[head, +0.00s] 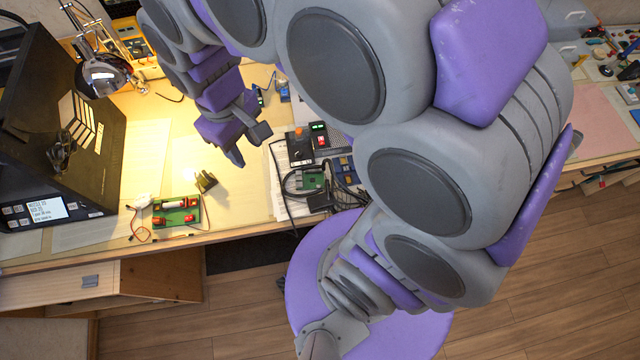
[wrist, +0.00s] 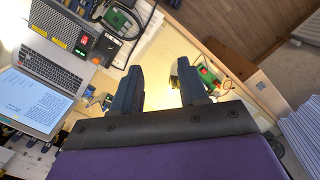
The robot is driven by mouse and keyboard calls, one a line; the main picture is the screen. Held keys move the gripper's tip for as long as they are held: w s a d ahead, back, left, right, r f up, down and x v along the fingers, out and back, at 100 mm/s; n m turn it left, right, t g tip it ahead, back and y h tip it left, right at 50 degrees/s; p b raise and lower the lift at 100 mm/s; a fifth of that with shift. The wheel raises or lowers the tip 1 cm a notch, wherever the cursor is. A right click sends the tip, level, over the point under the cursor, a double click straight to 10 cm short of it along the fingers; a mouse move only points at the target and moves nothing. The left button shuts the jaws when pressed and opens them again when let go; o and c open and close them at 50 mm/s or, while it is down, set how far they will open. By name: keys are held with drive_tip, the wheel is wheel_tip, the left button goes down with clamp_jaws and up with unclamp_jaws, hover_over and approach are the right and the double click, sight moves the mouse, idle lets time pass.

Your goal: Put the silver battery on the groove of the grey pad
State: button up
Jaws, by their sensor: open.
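My gripper (head: 248,145) is open above the workbench, left of its middle in the head view. In the wrist view its two dark fingers (wrist: 158,68) are apart, with bare yellowish bench top between them. A green board (head: 178,212) with red parts lies near the bench's front edge, left of and nearer than my gripper. It also shows in the wrist view (wrist: 206,76), right of the fingers and partly hidden by the right one. I cannot clearly pick out the silver battery or the grooved grey pad; things here are small, and my arm hides part of the bench.
A small dark clip-like object (head: 205,181) stands near a bright glow. A control box (head: 300,145) with red and green parts and cables sits right of my gripper. A black case (head: 60,120) and a lamp (head: 105,75) stand left. An open laptop (wrist: 45,85) shows in the wrist view.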

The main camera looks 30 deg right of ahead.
drive_tip(key=s+d+m, duration=0.2)
drive_tip(key=s+d, duration=0.1)
drive_tip(key=s, duration=0.4)
drive_tip(key=s+d+r+m, duration=0.1)
drive_tip(key=s+d+m, duration=0.2)
drive_tip(key=s, duration=0.5)
drive_tip(key=shift+d+g, duration=0.4)
drive_tip(key=shift+o, duration=0.6)
drive_tip(key=shift+s, duration=0.35)
